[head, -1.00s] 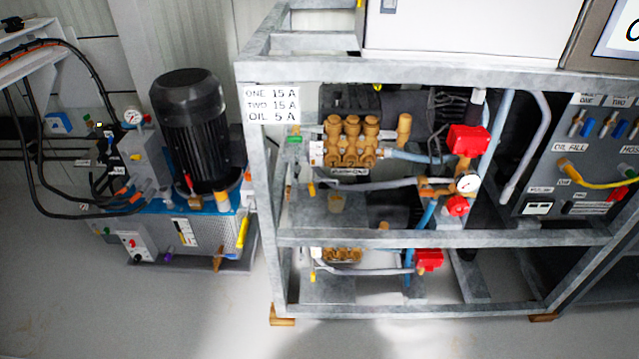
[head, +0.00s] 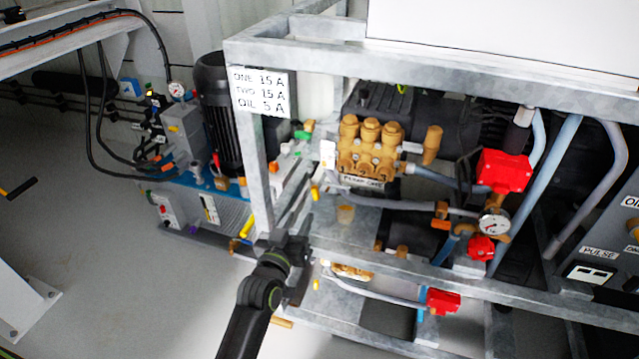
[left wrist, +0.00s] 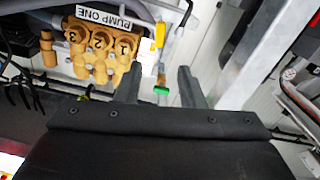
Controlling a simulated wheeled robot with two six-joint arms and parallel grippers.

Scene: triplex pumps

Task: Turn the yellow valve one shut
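Pump one (head: 370,148) is a brass block with a "PUMP ONE" label inside the metal frame. A small yellow valve handle (head: 314,193) hangs at its lower left. In the left wrist view a yellow handle (left wrist: 160,35) stands beside pump one, with a green-handled part (left wrist: 161,90) nearer my fingers. My left gripper (head: 289,238) is at the frame's left side, below the yellow handle. In the left wrist view its two fingers (left wrist: 160,80) are apart with nothing gripped; the yellow handle lies beyond them. My right gripper is not in view.
The metal frame's left post (head: 257,165) and lower rail (head: 450,280) are close to my left arm. Red boxes (head: 503,171) and a gauge (head: 494,224) are to the right. A black motor unit (head: 222,120) stands at the left. The floor between is clear.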

